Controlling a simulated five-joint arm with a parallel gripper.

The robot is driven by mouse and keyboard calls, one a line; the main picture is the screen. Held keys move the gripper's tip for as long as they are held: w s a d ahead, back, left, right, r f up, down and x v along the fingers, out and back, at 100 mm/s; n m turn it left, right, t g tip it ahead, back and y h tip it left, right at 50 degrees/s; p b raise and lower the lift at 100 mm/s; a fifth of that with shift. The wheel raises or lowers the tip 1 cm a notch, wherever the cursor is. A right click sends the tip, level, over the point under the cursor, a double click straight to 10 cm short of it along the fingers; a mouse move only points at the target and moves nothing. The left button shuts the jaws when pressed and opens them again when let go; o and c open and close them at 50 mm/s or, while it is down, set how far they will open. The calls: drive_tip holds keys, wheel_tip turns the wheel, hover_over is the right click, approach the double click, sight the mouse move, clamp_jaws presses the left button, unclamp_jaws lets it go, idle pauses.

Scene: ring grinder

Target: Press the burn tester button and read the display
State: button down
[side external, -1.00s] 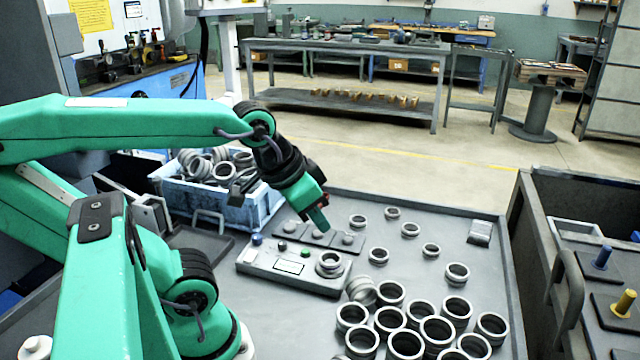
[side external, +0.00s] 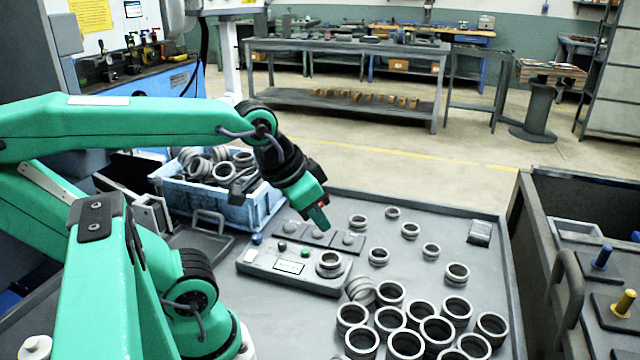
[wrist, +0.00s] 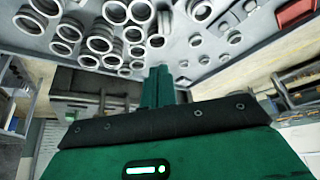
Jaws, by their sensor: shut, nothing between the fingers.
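The tester (side external: 248,267) is a low grey box on the bench in the side external view. Its top has a small framed display (side external: 289,267), too small to read, and a green button (side external: 282,246). A blue knob (side external: 256,239) stands at its back left corner. A metal ring (side external: 329,263) sits on its right end. My gripper (side external: 320,222) is shut and empty, pointing down above and behind the tester's right part, apart from the button. In the wrist view my gripper's green fingers (wrist: 157,80) are together. I cannot make out the tester there.
Many loose rings (side external: 438,331) lie right and in front of the tester. A dark plate (side external: 320,238) with round knobs lies just behind it. A blue crate of rings (side external: 221,199) stands at the back left. A small grey block (side external: 479,232) lies at right.

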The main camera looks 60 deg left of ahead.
drive_tip(key=w+a+f+n+g, duration=0.2)
drive_tip(key=w+a+n+g, duration=0.15)
drive_tip(key=a, duration=0.45)
drive_tip(key=n+g, duration=0.2)
drive_tip(key=n, duration=0.3)
hover_over(305, 250)
drive_tip(key=shift+f, duration=2)
drive_tip(key=shift+d+f, duration=0.1)
drive_tip(key=shift+f, duration=0.05)
wheel_tip(305, 250, down, 14)
drive_tip(key=shift+r, duration=0.1)
